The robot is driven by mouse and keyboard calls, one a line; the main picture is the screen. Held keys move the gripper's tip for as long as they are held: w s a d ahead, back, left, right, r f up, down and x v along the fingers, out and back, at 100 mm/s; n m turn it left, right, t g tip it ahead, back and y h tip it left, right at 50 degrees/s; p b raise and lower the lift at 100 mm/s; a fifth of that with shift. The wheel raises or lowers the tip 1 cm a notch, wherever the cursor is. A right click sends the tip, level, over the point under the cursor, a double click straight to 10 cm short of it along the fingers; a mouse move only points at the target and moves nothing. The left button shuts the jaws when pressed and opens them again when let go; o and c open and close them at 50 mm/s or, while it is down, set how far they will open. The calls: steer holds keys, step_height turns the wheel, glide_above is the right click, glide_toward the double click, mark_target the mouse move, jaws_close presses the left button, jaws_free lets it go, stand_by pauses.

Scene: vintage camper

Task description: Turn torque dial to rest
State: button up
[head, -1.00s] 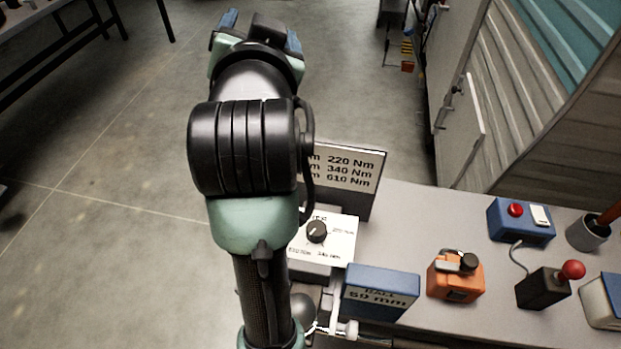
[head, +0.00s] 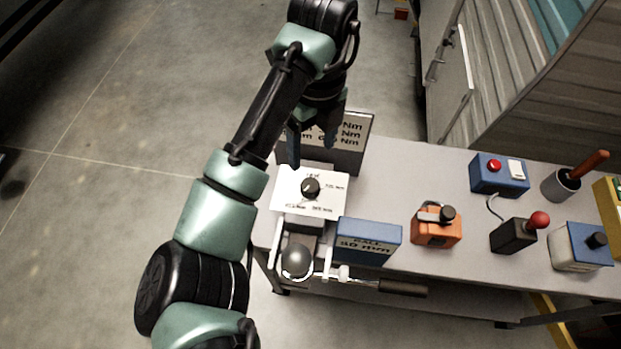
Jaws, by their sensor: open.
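The torque dial (head: 311,188) is a black round knob with a pale pointer line on a white panel (head: 284,197) with printed torque labels. The panel sits at the left end of the grey bench. The pointer seems to aim toward the upper left, but it is too small to read exactly. My gripper (head: 311,152) is above and behind the dial, fingers pointing down. It is open and empty, apart from the knob. The fingers partly cover a sign (head: 352,157) listing Nm values.
A ball hitch (head: 297,260) and lever handle (head: 402,288) stand in front of the panel. A blue "BALL 50 mm" block (head: 367,241) is at its right. Further right are an orange device (head: 436,226), a blue button box (head: 499,175) and a red-knobbed joystick (head: 514,235).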

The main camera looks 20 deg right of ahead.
mark_target(310, 184)
steer(key=f, duration=0.7)
steer(key=f+b, duration=0.1)
steer(key=f, duration=0.3)
steer(key=shift+a+f, duration=0.25)
steer(key=shift+f, duration=0.05)
jaws_close()
